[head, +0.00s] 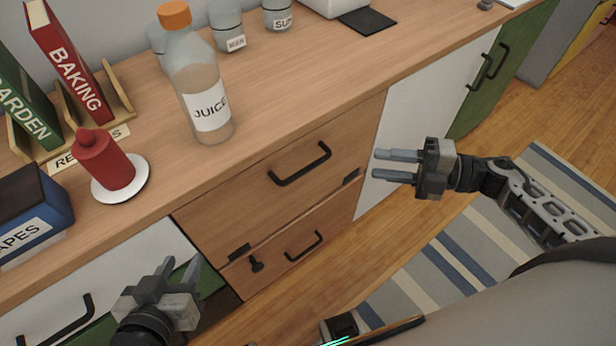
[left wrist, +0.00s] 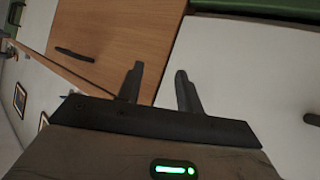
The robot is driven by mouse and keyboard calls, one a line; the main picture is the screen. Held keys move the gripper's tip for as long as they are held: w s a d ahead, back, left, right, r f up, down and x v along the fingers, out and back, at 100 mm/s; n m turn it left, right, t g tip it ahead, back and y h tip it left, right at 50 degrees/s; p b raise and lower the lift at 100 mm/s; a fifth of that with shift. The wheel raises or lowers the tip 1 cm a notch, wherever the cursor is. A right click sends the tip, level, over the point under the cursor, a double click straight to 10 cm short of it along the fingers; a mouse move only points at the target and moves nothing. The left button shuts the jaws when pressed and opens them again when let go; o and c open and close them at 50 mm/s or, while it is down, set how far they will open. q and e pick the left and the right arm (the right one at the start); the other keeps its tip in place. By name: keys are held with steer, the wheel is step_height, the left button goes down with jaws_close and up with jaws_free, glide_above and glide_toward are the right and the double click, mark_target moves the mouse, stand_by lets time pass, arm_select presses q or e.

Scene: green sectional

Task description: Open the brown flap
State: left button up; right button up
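The brown flap (head: 275,185) is the upper wooden front in the middle of the cabinet. It looks closed. It has a dark bar handle (head: 300,165), and dark hinge-like pieces show along its lower edge. A wooden front with a handle also shows in the left wrist view (left wrist: 105,35). My left gripper (head: 180,264) is open and empty, left of and below the flap, by the white front and apart from the handle. My right gripper (head: 377,164) is open and empty, to the right of the flap, its fingers pointing left in front of a white door.
Below the flap is a brown front (head: 290,250) with a handle and a dark knob or key. A juice bottle (head: 205,100), a red candle (head: 105,165) and books (head: 68,65) stand on the countertop. Striped rug (head: 400,280) covers the floor at right.

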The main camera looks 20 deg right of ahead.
mark_target(308, 167)
steer(key=shift+n+g, duration=0.7)
steer(key=shift+g, duration=0.1)
steer(key=x, duration=1.5)
steer(key=shift+s+f+p, duration=0.1)
steer(key=shift+f+p, duration=0.25)
steer(key=shift+c, duration=0.2)
jaws_close()
